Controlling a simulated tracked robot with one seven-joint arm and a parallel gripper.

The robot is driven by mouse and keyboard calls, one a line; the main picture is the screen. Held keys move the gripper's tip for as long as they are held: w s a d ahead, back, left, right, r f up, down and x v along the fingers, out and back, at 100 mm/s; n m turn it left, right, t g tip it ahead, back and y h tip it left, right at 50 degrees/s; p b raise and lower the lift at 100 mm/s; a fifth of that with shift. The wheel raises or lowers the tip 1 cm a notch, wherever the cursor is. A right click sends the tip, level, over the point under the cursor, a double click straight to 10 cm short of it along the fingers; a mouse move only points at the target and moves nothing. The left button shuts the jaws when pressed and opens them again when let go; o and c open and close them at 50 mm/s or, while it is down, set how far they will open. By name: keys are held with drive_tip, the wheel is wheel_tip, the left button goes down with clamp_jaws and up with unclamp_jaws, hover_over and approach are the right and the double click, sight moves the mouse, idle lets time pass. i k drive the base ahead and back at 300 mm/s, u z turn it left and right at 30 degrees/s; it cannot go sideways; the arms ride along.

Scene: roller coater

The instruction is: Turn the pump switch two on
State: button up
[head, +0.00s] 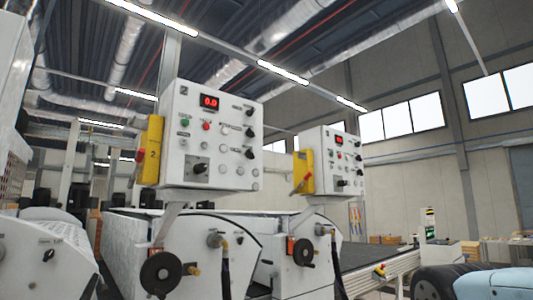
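A white control panel (210,140) hangs at centre left, with a red "0.0" display (210,102). Its right side carries black knobs in a column: an upper knob (250,112), a middle knob (250,132) and a lower knob (249,153). A larger black rotary switch (198,169) sits on a grey plate at the lower left. The labels are too small to read, so I cannot tell which is pump switch two or how it is set. My gripper is not in view.
A similar second panel (335,160) stands farther right with its own yellow box (303,172). Below the panels are white machine housings with black handwheels (160,274). A dark conveyor (370,257) runs behind at right. The air before the panels looks clear.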

sight(249, 154)
drive_tip(key=u, duration=0.2)
drive_tip(key=i, duration=0.9)
drive_tip(key=z, duration=0.1)
